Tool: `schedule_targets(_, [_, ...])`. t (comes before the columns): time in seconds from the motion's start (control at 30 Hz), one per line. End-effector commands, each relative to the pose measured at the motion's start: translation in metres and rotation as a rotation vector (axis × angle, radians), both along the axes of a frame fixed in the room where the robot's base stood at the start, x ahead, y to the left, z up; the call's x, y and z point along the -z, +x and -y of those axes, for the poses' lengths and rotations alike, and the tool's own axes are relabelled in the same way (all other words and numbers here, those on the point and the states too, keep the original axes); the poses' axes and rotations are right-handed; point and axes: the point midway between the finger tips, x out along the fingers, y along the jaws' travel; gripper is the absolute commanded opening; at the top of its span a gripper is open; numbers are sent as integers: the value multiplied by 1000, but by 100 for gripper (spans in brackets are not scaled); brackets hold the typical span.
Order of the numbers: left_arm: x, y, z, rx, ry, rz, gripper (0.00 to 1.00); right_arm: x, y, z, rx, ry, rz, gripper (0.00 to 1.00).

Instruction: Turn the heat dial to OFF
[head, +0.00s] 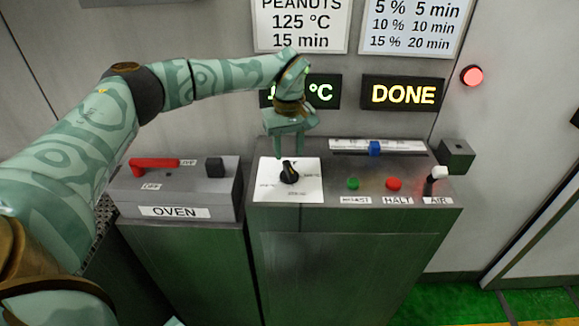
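The heat dial (289,174) is a black knob on a white plate (310,191) on the grey control box. A pale mark on the knob points roughly up in the picture, toward the plate's far edge. Small labels lie around it, too small to read surely. My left gripper (290,154) points down just above and behind the knob. Its two fingers are apart with a gap between them, and it holds nothing. I cannot tell whether the fingertips touch the knob. My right gripper is not in view.
Right of the dial are a green button (353,183), a red button (394,184), a white-tipped AIR lever (439,173) and a blue slider (375,148). An OVEN box (180,190) with a red handle (155,164) stands left. A lit DONE sign (403,94) is behind.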

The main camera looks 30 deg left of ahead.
Motion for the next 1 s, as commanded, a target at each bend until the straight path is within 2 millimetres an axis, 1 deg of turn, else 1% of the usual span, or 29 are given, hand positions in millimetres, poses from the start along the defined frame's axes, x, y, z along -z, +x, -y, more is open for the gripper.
schedule_targets(0.03, [14, 0, 0, 0, -1, -3, 38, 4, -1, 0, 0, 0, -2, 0])
schedule_targets(0.1, [27, 0, 0, 1, 0, -3, 38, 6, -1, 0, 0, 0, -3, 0])
schedule_targets(0.23, [44, 0, 0, 0, 0, -1, 38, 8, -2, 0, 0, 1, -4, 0])
schedule_targets(0.4, [53, 0, 1, 0, -1, 1, 38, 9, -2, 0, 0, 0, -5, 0])
schedule_targets(0.63, [54, 0, 1, 0, -1, 2, 38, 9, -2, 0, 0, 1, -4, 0])
schedule_targets(0.67, [54, 0, 1, 0, -1, 2, 35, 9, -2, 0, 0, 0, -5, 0])
schedule_targets(0.7, [54, 0, 1, 0, -1, 2, 24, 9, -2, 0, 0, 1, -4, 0])
schedule_targets(0.8, [54, 0, 1, 1, -1, 2, 0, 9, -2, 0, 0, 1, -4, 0])
schedule_targets(1.0, [53, 0, 1, -3, -1, 1, 0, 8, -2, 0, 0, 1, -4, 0])
